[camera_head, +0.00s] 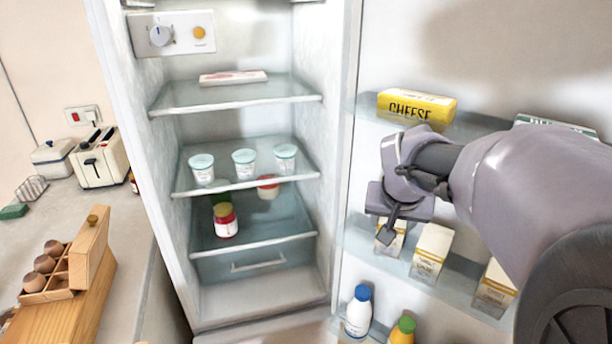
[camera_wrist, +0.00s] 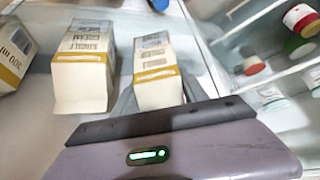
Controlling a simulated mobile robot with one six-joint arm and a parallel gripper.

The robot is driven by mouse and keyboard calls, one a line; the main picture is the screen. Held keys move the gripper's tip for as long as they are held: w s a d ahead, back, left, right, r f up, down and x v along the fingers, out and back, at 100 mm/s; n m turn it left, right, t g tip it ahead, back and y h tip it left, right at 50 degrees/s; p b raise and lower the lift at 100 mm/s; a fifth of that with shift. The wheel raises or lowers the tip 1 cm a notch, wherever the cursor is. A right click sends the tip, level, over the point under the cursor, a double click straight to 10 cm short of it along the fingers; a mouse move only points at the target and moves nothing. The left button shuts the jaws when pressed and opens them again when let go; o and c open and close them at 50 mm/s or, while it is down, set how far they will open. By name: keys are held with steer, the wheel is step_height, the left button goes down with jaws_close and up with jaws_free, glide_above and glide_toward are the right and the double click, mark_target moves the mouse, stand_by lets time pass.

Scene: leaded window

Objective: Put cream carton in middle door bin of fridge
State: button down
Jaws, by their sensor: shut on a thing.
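My gripper (camera_head: 388,236) is at the middle door bin (camera_head: 459,292) of the open fridge. It is shut on a small white carton with a yellow band (camera_head: 389,246), the leftmost of the row in the head view.
Two similar cartons stand in the same bin, a near one (camera_head: 431,252) and one farther right (camera_head: 494,287). The upper door bin holds a cheese pack (camera_head: 417,106). Fridge shelves (camera_head: 235,97) are at left.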

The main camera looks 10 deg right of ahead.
steer(key=shift+f, duration=1)
steer(key=c, duration=0.9)
jaws_free()
steer(key=shift+r, duration=0.1)
